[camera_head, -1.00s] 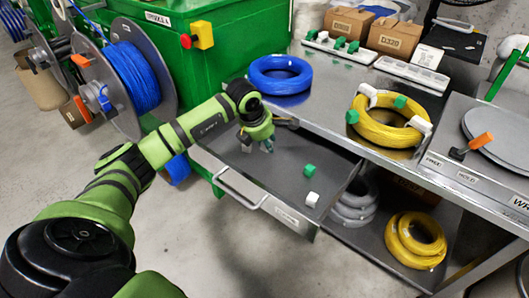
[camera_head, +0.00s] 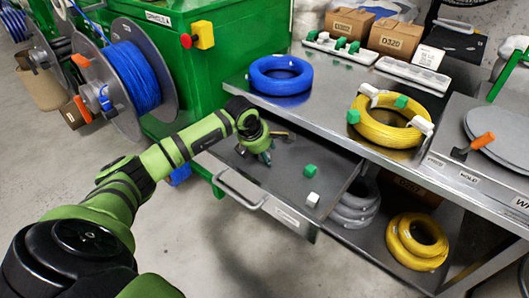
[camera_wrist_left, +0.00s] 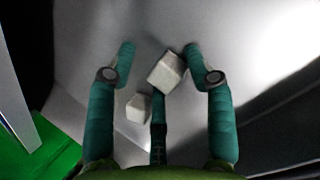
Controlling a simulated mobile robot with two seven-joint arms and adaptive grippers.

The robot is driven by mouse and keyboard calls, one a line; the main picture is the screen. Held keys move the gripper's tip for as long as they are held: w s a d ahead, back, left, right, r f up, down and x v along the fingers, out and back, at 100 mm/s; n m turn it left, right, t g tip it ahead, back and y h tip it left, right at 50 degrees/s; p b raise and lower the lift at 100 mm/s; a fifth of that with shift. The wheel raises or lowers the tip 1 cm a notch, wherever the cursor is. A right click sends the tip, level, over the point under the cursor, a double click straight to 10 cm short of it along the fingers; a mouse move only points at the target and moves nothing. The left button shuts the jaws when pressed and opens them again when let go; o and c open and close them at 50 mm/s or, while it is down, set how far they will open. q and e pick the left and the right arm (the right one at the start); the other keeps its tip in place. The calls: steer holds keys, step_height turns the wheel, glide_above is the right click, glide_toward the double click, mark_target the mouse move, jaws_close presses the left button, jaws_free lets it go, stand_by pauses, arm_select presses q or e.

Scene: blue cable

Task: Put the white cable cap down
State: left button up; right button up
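My left gripper (camera_head: 265,157) hangs over the left part of the open drawer (camera_head: 262,174). In the left wrist view my left gripper (camera_wrist_left: 158,78) has its teal fingers spread wide. One white cable cap (camera_wrist_left: 166,72) shows between the fingertips, close to the right finger; I cannot tell whether it touches that finger. A second white cap (camera_wrist_left: 138,108) shows lower left, beside the middle finger. In the head view, another white cap (camera_head: 311,199) and a green cap (camera_head: 310,170) lie in the drawer's right part. My right gripper is out of view.
A blue cable coil (camera_head: 281,75) lies on the metal bench above the drawer. A yellow coil (camera_head: 388,122) with white and green caps lies to its right. More coils sit on the shelf below. A green cabinet (camera_head: 240,45) stands behind. The drawer's middle is free.

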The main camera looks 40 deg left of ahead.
arm_select(q)
steer(key=shift+d, duration=0.1)
steer(key=shift+r, duration=0.15)
steer(key=p+v, duration=0.1)
steer(key=v, duration=1.1)
